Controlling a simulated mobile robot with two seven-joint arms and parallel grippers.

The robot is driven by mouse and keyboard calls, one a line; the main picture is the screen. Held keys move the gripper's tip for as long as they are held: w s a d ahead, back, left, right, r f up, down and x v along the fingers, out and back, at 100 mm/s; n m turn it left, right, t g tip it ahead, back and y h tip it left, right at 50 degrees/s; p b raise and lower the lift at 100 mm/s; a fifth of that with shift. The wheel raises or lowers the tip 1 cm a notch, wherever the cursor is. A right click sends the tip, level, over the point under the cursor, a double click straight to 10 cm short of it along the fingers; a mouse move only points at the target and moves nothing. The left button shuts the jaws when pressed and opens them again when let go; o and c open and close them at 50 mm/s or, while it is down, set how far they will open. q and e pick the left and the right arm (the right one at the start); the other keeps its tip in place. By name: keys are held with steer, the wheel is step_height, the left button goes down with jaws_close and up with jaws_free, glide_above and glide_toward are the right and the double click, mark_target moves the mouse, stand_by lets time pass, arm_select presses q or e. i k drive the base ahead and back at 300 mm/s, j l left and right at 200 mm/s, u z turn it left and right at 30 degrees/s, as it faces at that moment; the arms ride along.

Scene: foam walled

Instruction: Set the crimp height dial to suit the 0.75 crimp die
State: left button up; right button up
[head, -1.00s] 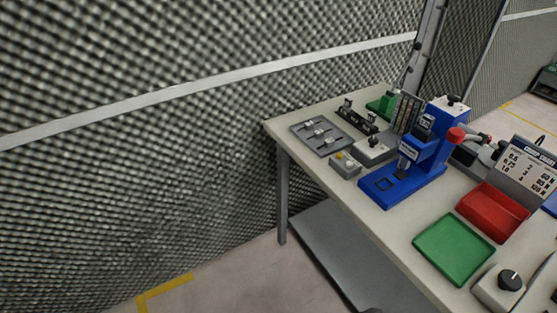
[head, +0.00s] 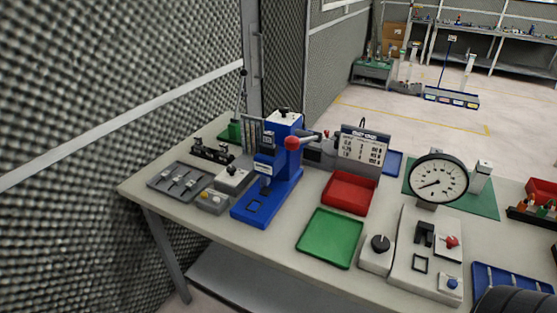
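A blue press (head: 285,178) with a red ball on its lever (head: 292,143) stands on the table. A small black-and-white knob (head: 283,113) sits on its top; I cannot tell its setting. A chart board (head: 363,149) with rows of figures stands behind the red tray, too small to read surely. A grey tray (head: 179,181) at the left holds several small metal pieces, perhaps dies; their markings are unreadable. A black dial (head: 380,244) sits on a pale box in front, and another dark knob (head: 232,171) on a grey box left of the press. Neither gripper is in view.
A green tray (head: 330,238) and a red tray (head: 349,192) lie right of the press. A round gauge (head: 440,179) stands further right, behind a pale fixture (head: 425,265). A dark rounded shape fills the bottom right corner. A foam wall borders the table's left side.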

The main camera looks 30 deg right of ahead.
mark_target(283, 110)
steer(key=l+z, duration=0.1)
steer(key=z, duration=0.9)
